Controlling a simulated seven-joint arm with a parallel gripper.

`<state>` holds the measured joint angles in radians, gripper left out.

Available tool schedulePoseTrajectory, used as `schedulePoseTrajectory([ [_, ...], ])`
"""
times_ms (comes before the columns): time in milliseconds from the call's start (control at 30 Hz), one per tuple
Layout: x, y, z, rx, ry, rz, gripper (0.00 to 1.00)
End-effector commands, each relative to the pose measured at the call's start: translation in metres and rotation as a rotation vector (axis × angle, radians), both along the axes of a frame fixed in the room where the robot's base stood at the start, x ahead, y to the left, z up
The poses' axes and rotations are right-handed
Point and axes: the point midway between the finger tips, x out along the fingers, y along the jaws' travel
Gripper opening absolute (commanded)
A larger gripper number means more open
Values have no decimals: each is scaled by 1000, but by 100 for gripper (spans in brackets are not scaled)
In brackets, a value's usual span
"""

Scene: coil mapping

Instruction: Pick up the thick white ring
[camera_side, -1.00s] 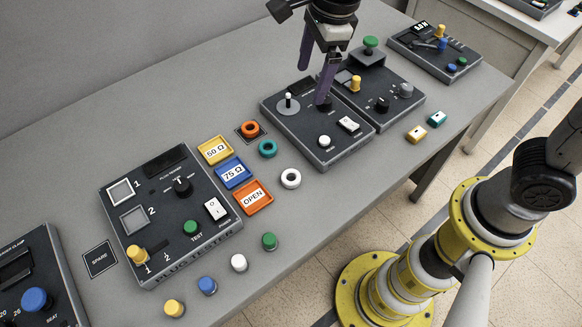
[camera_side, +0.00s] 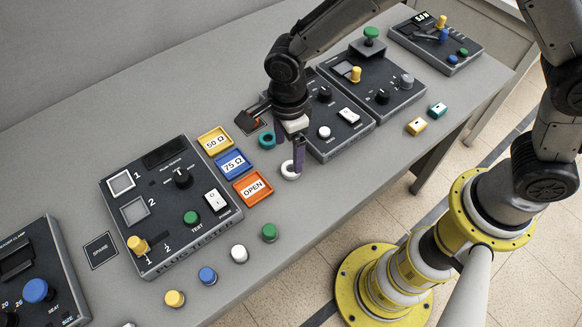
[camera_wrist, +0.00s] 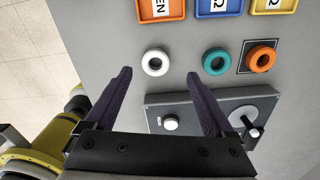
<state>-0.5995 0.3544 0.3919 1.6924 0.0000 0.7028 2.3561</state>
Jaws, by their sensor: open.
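The thick white ring (camera_side: 289,171) lies flat on the grey table, right of the orange OPEN tray. In the side view my gripper (camera_side: 297,165) is over it, and a purple finger hides part of the ring. In the wrist view the white ring (camera_wrist: 155,62) shows whole, just beyond the fingertips and between their lines. My gripper (camera_wrist: 160,85) is open with nothing between its fingers. Whether a finger touches the ring cannot be told.
A teal ring (camera_wrist: 216,61) and an orange ring (camera_wrist: 262,59) lie close beside the white one. The OPEN tray (camera_side: 253,187) is to its left. A dark panel with a joystick (camera_wrist: 212,110) stands close to the fingers. The table front of the ring is clear.

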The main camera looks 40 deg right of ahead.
Motion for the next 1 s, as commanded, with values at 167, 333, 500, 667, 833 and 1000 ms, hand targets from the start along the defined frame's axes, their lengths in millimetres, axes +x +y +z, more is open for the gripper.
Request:
schedulePoseTrajectory([
  [167, -5, -1, -20, -3, 5, 0, 88],
  [333, -8, -1, -43, -2, 4, 0, 88],
  [500, -7, -1, -52, 0, 0, 0, 88],
  [667, -7, -1, -52, 0, 0, 0, 88],
  [833, -7, -1, -52, 0, 0, 0, 63],
  [1000, -7, -1, -52, 0, 0, 0, 32],
])
